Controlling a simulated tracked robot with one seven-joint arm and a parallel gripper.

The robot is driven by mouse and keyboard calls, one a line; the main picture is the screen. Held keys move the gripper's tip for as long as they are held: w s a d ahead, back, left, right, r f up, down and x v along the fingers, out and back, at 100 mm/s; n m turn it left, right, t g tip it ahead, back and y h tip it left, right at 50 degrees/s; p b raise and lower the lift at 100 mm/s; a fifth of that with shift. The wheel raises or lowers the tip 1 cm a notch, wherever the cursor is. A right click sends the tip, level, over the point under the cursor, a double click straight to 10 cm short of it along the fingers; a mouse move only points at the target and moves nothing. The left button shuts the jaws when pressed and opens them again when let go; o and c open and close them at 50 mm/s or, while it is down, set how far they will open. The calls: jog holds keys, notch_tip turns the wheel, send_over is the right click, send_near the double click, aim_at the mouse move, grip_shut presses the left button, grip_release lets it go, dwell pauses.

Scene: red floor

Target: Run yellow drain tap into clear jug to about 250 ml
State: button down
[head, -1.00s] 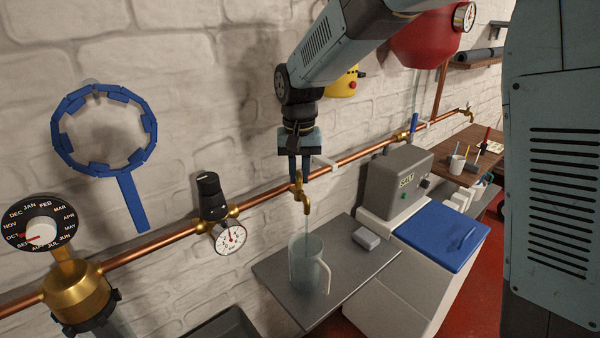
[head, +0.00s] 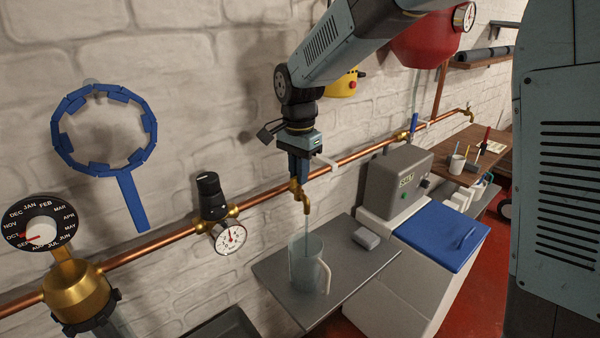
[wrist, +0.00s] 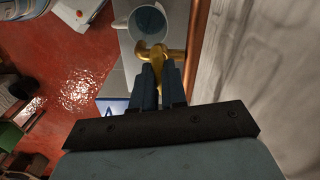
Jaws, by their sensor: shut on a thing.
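The brass-yellow drain tap (head: 306,203) hangs from the copper pipe, its spout above the clear jug (head: 305,262). My gripper (head: 298,180) is over the tap with its fingers pointing down. In the wrist view my gripper (wrist: 158,84) is shut on the tap's handle (wrist: 156,62). A thin, pale stream runs from the spout down into the jug. The jug stands upright on a grey shelf (head: 350,262), its handle toward the front right. It also shows in the wrist view (wrist: 149,24), beyond the tap. I cannot read its level.
A copper pipe (head: 160,243) runs along the white brick wall, with a pressure gauge (head: 229,238) left of the tap. A small grey block (head: 366,238) lies on the shelf, right of the jug. A grey machine (head: 398,180) and blue lid (head: 440,235) stand further right.

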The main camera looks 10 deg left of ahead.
jog(key=shift+f+m, duration=0.1)
jog(key=shift+m, duration=0.9)
jog(key=c, duration=1.2)
grip_release()
jog(key=shift+o, duration=0.2)
notch_tip(320, 180, up, 14)
jog(key=shift+f, duration=0.15)
